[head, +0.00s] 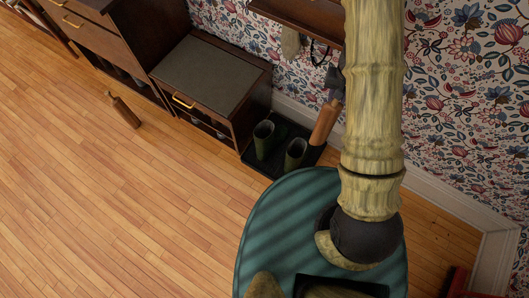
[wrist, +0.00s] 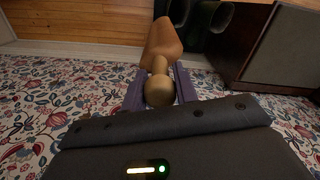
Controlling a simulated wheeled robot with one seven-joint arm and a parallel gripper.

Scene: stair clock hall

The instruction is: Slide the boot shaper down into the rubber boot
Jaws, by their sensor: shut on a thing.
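My gripper (head: 334,85) is shut on the boot shaper (head: 323,124), an orange-brown wooden form. In the wrist view the boot shaper (wrist: 162,45) has a round knob and neck between the purple fingers (wrist: 159,88), with its wide body pointing away. Two dark green rubber boots stand upright with open tops: one boot (head: 263,138) at left and one boot (head: 295,152) nearer my body. The shaper is beside the boots, on their wall side, and appears outside both. Parts of the boots show at the top of the wrist view (wrist: 209,16). The shaper's lower end is partly hidden in the head view.
The boots stand on a black tray (head: 249,157) against the flowered wall. A wooden bench with a grey top (head: 208,75) stands left of it. A wall shelf (head: 300,14) with hanging things is above.

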